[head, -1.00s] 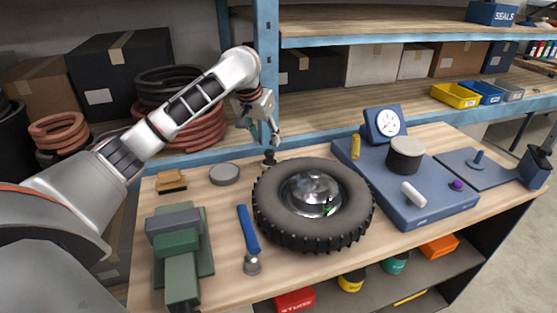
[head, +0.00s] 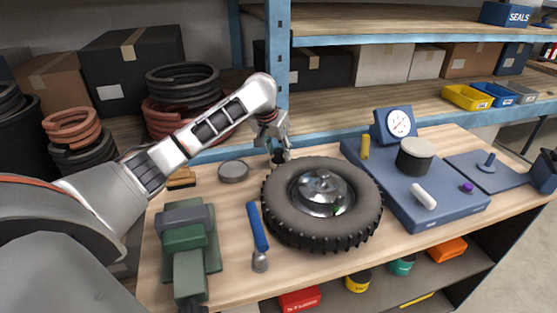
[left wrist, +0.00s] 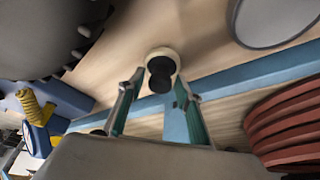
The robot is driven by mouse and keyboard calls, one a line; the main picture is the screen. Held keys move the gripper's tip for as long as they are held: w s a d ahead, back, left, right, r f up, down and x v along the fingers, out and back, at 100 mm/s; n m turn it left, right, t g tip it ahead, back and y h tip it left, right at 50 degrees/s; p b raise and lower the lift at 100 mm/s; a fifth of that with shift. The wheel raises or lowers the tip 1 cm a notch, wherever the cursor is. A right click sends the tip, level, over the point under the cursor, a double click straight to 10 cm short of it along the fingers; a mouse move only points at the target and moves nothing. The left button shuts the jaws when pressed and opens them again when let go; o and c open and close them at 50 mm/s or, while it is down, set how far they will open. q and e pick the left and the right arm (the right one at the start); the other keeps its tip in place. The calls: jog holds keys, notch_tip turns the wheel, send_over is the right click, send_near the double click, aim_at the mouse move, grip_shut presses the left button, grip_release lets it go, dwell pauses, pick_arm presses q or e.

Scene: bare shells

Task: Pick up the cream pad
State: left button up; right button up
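The cream pad (left wrist: 176,56) is a small round cream disc with a black knob on top. In the left wrist view it sits on the wooden bench ahead of my left gripper (left wrist: 156,100), whose two fingers are apart with the black knob lined up between them. In the head view my left gripper (head: 279,160) points down at the bench behind the tyre, and the cream disc is hidden there by the gripper and tyre. The left gripper is open and holds nothing. My right gripper is not in view.
The black tyre (head: 275,212) stands close in front of the gripper. A grey round disc (head: 233,172) lies to the left. A blue shelf post (head: 277,60) and coiled hoses (head: 182,122) are behind. A blue hammer (head: 257,228) and green vise (head: 184,238) are nearer.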

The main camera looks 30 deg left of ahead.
aim_at(278, 150)
pick_arm(q)
grip_shut()
jog(key=shift+r, duration=0.15)
notch_tip(278, 150, up, 20)
dwell(0.5)
jog(key=c, duration=0.7)
grip_release()
